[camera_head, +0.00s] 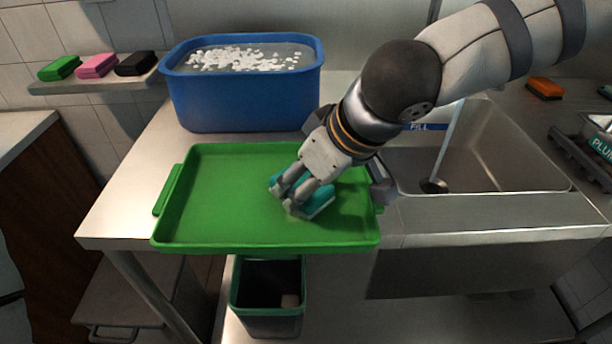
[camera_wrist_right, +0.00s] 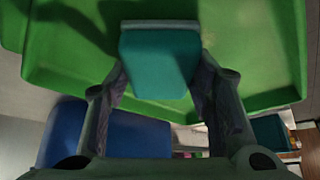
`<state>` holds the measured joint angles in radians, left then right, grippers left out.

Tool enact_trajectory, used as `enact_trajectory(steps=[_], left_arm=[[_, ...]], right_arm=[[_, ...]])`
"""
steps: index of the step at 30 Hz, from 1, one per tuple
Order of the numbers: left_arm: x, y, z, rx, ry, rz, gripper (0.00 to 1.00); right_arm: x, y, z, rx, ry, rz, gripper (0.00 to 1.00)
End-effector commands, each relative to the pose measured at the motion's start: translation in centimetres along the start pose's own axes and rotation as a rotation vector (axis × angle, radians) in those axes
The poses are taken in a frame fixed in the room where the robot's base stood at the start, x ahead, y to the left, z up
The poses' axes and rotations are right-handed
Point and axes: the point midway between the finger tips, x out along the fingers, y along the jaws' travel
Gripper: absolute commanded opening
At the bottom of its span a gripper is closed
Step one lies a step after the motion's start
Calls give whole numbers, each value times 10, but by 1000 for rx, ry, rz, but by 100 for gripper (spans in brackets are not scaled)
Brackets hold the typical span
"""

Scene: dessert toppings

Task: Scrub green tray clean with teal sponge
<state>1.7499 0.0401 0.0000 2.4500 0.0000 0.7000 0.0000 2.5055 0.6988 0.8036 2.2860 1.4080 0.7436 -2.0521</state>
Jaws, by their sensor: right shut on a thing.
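The green tray (camera_head: 215,205) lies on the steel counter left of the sink. My right gripper (camera_head: 302,200) is shut on the teal sponge (camera_head: 322,209) over the right half of the tray. The sponge is low, at or very near the tray floor; I cannot tell if it touches. In the right wrist view the sponge (camera_wrist_right: 158,66) sits between the fingers, with the green tray (camera_wrist_right: 255,50) beyond it. My left gripper is not in view.
A blue tub (camera_head: 245,100) of water with white foam stands behind the tray. Green (camera_head: 60,68), pink (camera_head: 97,66) and black (camera_head: 136,64) sponges lie on a shelf at left. The sink (camera_head: 480,160) is at right, with an orange sponge (camera_head: 545,88) behind it. A green bin (camera_head: 268,310) stands below.

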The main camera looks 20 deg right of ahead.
Motion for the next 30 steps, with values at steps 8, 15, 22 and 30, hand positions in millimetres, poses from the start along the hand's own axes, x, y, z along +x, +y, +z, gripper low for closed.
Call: enact_trajectory(steps=[8, 15, 22, 30], left_arm=[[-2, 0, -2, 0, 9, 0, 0], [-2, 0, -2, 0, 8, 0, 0], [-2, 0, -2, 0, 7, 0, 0], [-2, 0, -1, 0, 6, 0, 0]], right_arm=[[-12, -21, 17, -4, -1, 0, 27], [-11, -24, 22, 1, -2, 1, 27], [0, -6, 8, 3, -3, 2, 27], [6, 2, 3, 1, -7, 1, 27]])
